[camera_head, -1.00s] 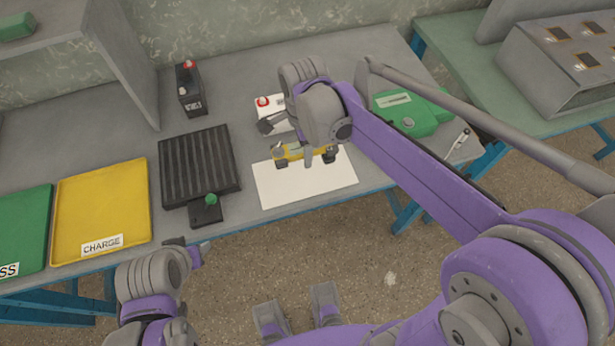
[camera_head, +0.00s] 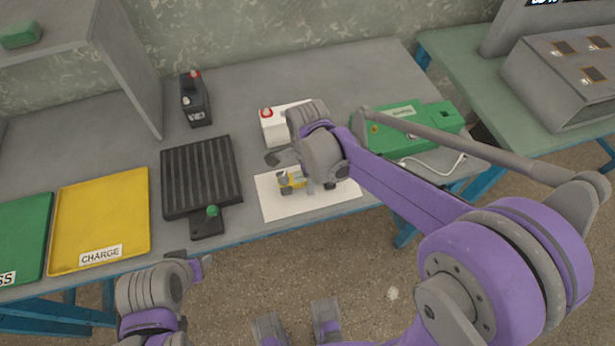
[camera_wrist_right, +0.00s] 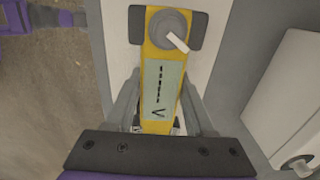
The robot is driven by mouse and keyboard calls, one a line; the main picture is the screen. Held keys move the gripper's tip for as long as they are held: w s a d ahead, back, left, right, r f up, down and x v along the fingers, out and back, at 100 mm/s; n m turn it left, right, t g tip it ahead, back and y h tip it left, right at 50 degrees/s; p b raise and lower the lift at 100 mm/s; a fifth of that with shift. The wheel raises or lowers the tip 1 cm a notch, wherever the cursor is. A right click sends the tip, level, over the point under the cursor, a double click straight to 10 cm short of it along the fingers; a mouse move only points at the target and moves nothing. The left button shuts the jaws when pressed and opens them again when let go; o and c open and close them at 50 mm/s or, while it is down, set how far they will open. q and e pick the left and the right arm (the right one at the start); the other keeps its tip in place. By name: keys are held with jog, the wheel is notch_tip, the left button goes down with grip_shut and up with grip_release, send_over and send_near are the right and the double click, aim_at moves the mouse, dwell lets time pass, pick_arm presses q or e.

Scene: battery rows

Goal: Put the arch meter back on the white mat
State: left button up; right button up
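The arch meter (camera_head: 291,180) is yellow with dark feet and a grey dial. It is over the white mat (camera_head: 275,209) in the head view, in the mat's upper half, and looks to rest on it. The right wrist view shows the meter (camera_wrist_right: 161,90) lengthwise with its display and a white pointer on the dial. My right gripper (camera_wrist_right: 160,105) has one finger along each side of the meter and looks shut on it. In the head view the right wrist hides the meter's right end. My left gripper (camera_head: 190,259) is off the bench's front edge, its finger gap unclear.
A white battery (camera_head: 285,122) with a red cap stands behind the mat. A black ribbed tray (camera_head: 200,178) is left of it, a green case (camera_head: 405,128) with a cable right. A dark battery (camera_head: 196,103) and yellow CHARGE tray (camera_head: 100,215) are further left.

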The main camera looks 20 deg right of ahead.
jog(key=o, duration=0.3)
jog(key=shift+o, duration=0.2)
jog(key=shift+r, duration=0.35)
notch_tip(320, 180, up, 12)
jog(key=p, duration=0.2)
jog(key=s+d+f+n+t, duration=0.2)
jog(key=s+d+f+n, duration=0.1)
jog(key=s+n, duration=0.4)
jog(key=s+d+f+n+t, duration=0.3)
jog(key=s+f+n, duration=0.2)
jog(key=s+n, duration=0.3)
jog(key=n, duration=0.2)
jog(key=shift+s+d+n, duration=0.15)
jog(key=shift+d+n, duration=0.15)
